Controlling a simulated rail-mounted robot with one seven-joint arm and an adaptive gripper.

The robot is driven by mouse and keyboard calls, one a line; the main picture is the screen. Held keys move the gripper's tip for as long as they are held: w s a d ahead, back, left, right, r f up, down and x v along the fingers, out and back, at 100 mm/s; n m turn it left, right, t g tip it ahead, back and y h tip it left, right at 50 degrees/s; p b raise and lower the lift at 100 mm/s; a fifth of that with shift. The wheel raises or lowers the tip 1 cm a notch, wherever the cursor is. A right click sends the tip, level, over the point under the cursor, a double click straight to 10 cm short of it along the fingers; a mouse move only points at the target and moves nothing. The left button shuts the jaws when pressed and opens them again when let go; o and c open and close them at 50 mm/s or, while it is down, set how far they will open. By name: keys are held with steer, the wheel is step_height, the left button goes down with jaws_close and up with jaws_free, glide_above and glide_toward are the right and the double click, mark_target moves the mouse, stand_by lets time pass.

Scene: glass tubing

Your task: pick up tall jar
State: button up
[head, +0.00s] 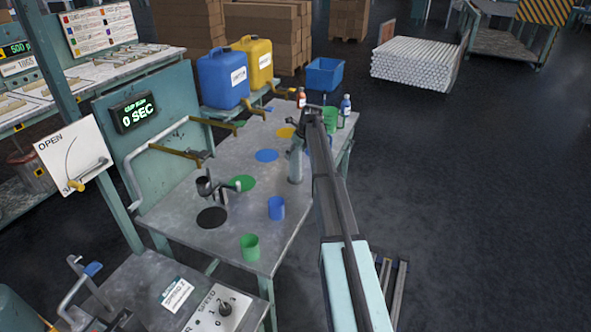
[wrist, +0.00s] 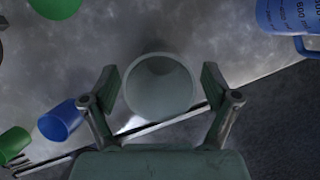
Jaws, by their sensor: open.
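The tall jar, a grey-green cylinder (head: 295,167), stands upright on the metal workbench (head: 185,205) near its right edge. In the wrist view the jar's round mouth (wrist: 160,88) faces the camera, between my two fingers. My gripper (wrist: 160,93) is open, with one finger on each side of the jar and a narrow gap visible on both sides. How far down the jar the fingertips reach is hard to tell. In the head view my arm hides most of the gripper.
A blue cup (head: 276,208) and a green cup (head: 249,247) stand nearer on the bench. A green cup (head: 330,117), small bottles (head: 346,105) and a blue graduated jug (wrist: 290,14) stand beyond the jar. Colored discs (head: 266,156) mark the bench. Dark floor lies right.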

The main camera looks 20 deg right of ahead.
jaws_close()
steer(key=shift+r, duration=0.15)
